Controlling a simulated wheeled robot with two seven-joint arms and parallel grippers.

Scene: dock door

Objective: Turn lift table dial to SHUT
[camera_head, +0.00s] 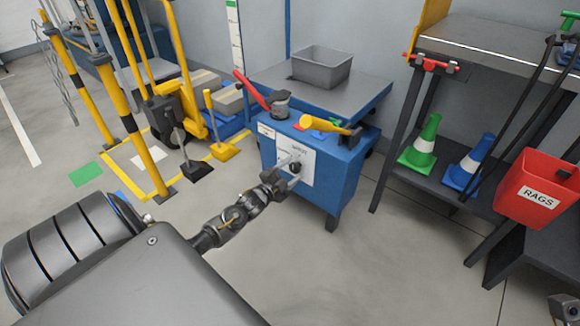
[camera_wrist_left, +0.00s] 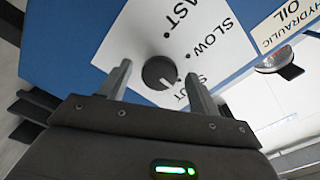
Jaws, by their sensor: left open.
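The lift table dial (camera_head: 296,167) is a small dark round knob on a white label plate on the front of the blue lift table (camera_head: 345,172). In the left wrist view the dial (camera_wrist_left: 158,71) has a pale pointer mark at its lower right, towards the partly hidden SHUT lettering. SLOW and part of FAST are printed beside it. My left gripper (camera_head: 288,172) is open in front of the plate. In the wrist view its fingers (camera_wrist_left: 158,72) stand on either side of the dial, with gaps to it. A dark part at the bottom right corner seems to be my right arm's end (camera_head: 565,311).
A red lever (camera_head: 252,90) and a yellow handle (camera_head: 330,125) are on top of the blue housing. A grey bin (camera_head: 321,68) sits on the table. A shelf with cones and a red RAGS bucket (camera_head: 538,188) stands right. Yellow posts (camera_head: 135,125) stand left.

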